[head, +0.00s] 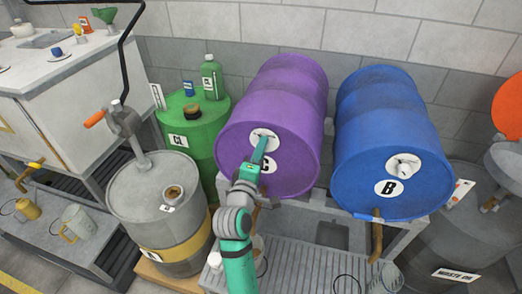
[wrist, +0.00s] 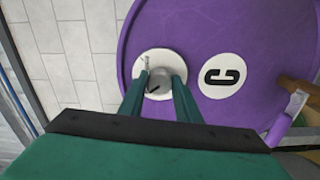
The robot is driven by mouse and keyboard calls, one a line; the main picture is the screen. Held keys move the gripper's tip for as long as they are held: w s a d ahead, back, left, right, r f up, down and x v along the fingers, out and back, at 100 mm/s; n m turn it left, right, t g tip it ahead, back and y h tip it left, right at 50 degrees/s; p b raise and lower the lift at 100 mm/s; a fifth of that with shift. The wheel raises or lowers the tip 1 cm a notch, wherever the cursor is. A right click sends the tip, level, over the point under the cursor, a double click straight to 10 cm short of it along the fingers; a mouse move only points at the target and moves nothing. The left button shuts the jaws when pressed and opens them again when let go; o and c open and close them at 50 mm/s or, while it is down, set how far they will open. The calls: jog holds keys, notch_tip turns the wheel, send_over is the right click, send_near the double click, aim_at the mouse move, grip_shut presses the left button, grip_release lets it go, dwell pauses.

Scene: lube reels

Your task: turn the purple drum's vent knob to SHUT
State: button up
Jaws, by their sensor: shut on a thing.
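The purple drum (head: 285,110) lies on its side on a rack, with its round end facing me and a "C" label (wrist: 223,76) on it. Its vent knob (wrist: 158,83) sits on a white round dial plate (wrist: 159,60) on that end. My gripper (wrist: 160,88) is shut on the knob, with one finger on each side of it. The gripper also shows in the head view (head: 259,154), reaching up to the dial. A dark pointer mark shows at the knob. The dial's lettering is too small and partly covered to read.
A blue drum (head: 385,140) marked "B" lies to the right on the same rack. A grey drum (head: 150,205) with a crank pump and a green drum (head: 195,125) stand to the left. A tap (wrist: 298,88) juts out at the purple drum's lower edge.

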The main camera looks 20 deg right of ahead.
jog(key=shift+a+n, duration=0.1)
jog(key=shift+n, duration=0.5)
jog(key=shift+f, duration=0.1)
jog(key=o, duration=1.1)
jog(key=shift+s, duration=0.1)
jog(key=shift+c, duration=0.2)
jog(key=v, duration=1)
jog(key=shift+s+a, duration=0.25)
jog(key=shift+s, duration=0.05)
